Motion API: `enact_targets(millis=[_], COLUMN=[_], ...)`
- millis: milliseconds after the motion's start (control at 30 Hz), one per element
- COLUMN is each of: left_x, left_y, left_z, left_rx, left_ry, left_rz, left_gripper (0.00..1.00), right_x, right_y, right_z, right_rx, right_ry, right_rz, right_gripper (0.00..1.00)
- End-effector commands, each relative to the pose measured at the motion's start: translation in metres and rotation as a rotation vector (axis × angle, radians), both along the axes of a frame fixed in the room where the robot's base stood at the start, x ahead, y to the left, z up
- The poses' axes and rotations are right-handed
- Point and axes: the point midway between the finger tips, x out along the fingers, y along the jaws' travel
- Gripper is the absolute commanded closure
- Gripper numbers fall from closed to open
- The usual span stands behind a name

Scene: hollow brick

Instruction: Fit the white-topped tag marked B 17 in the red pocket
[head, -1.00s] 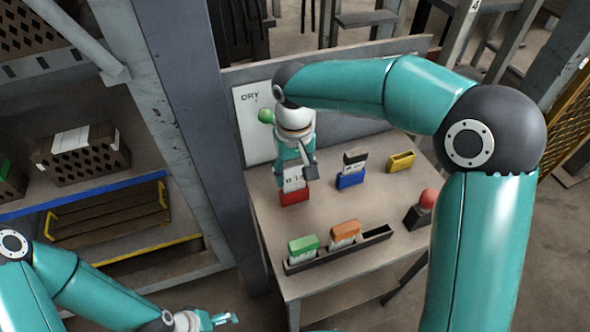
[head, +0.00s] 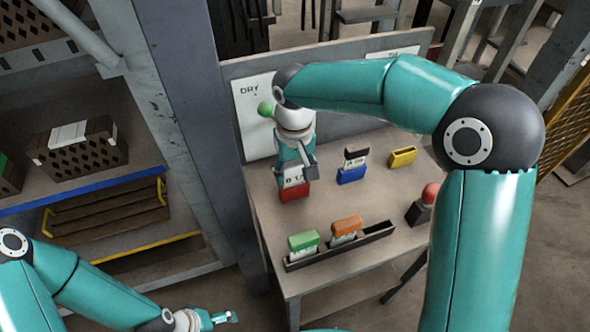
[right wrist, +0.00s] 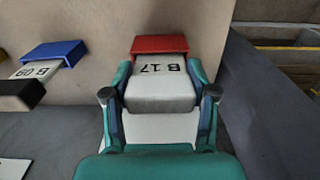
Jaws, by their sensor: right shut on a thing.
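The white-topped tag marked B 17 (right wrist: 162,85) is held between the fingers of my right gripper (right wrist: 160,97), which is shut on it. Its far end meets the mouth of the red pocket (right wrist: 160,44) and seems to be inside it; how deep, I cannot tell. The marking shows upside down in the right wrist view. In the head view my right gripper (head: 305,160) is above the red pocket (head: 294,192), partly hiding the tag (head: 295,178). My left gripper (head: 230,317) is low at the left, away from the table; its opening is unclear.
A blue pocket (head: 351,176) with a dark-topped tag and an empty yellow pocket (head: 402,156) stand to the right. A dark rack (head: 375,235) in front holds green-topped and orange-topped tags. A red button (head: 429,194) is at the right edge. A grey post (head: 180,110) rises at the left.

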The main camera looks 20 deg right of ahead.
Motion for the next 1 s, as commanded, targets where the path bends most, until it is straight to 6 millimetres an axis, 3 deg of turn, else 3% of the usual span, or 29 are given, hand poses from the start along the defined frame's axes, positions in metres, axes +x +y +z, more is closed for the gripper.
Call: enact_targets(millis=[100, 133, 300, 733, 1000], left_x=[0.0, 0.0, 0.0, 0.0, 0.0], left_y=[0.0, 0.0, 0.0, 0.0, 0.0], left_z=[-0.002, -0.002, -0.002, -0.001, -0.001], left_rx=[0.0, 0.0, 0.0, 0.0, 0.0], left_ry=[0.0, 0.0, 0.0, 0.0, 0.0], left_rz=[0.0, 0.0, 0.0, 0.0, 0.0], left_gripper=[0.13, 0.13, 0.13, 0.13, 0.13], right_x=[0.0, 0.0, 0.0, 0.0, 0.002], right_y=[0.0, 0.0, 0.0, 0.0, 0.0], right_z=[-0.003, -0.003, -0.002, 0.003, 0.045], right_rx=[0.0, 0.0, 0.0, 0.0, 0.002], right_ry=[0.0, 0.0, 0.0, -0.002, -0.005], right_rz=[0.0, 0.0, 0.0, 0.0, -0.002], right_gripper=[0.77, 0.41, 0.13, 0.13, 0.13])
